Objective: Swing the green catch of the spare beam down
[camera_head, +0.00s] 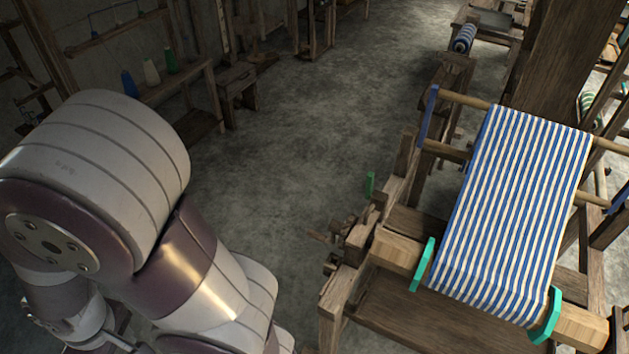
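A small green upright piece (370,184), which looks like the green catch, stands at the left side of the wooden loom (402,165). Its mounting is too small to make out. The loom's front wooden beam (398,251) carries blue-and-white striped cloth (515,210) between a left green flange (422,265) and a right green flange (546,316). I cannot tell which beam is the spare one. One of my arms fills the left of the view, apart from the loom. Neither gripper shows.
A striped roll (464,38) lies on a bench at the back. A rack with several thread cones (151,72) and a wooden stool (238,84) stand at the upper left. The concrete floor (290,130) between rack and loom is clear.

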